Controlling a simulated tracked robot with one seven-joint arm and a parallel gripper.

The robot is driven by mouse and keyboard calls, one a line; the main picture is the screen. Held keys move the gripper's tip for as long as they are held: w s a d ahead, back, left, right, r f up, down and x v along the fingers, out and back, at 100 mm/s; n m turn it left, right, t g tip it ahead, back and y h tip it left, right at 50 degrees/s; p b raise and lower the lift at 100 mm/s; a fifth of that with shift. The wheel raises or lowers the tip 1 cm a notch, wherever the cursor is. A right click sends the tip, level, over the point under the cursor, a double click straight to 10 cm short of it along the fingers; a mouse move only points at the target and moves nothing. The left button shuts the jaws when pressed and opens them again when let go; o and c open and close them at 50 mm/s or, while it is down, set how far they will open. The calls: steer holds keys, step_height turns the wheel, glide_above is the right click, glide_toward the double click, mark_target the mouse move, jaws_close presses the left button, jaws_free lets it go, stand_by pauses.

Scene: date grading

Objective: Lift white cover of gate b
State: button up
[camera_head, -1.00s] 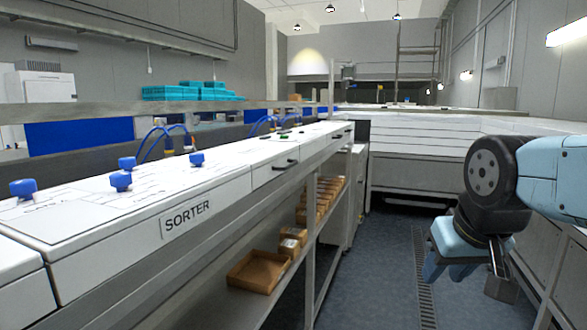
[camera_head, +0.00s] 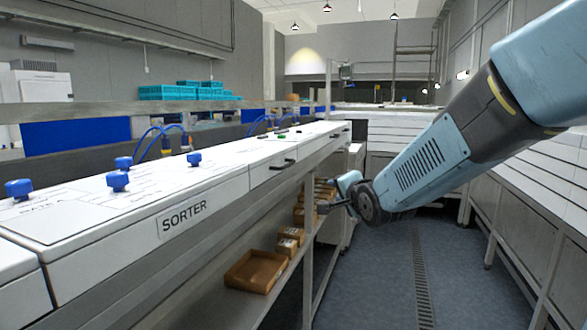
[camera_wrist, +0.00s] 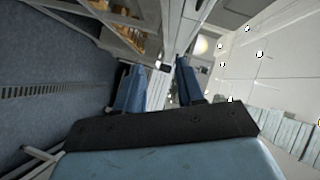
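The white sorter (camera_head: 205,215) runs along the left in the head view. White covers with dark handles sit on its far part: a nearer cover (camera_head: 272,178) and a farther one (camera_head: 337,137). I cannot read any gate letter, so I cannot tell which is gate b's cover. The nearer cover looks shut. My gripper (camera_head: 330,195) is in front of the sorter's side, lower than the covers and apart from them. In the wrist view my gripper (camera_wrist: 160,66) has its two blue fingers spread with nothing between them.
Blue knobs (camera_head: 117,181) stand on the sorter top, with blue hoses (camera_head: 160,138) behind. Cardboard boxes (camera_head: 255,271) lie on the shelf below. The grey floor aisle (camera_head: 385,285) is clear. White panelled units (camera_head: 550,180) line the right side.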

steer(key=w+a+r+m+t+y, duration=0.2)
steer(key=w+a+m+y, duration=0.2)
steer(key=w+a, duration=0.8)
steer(key=w, duration=0.4)
steer(key=shift+w+a, duration=0.25)
jaws_close()
stand_by(0.3)
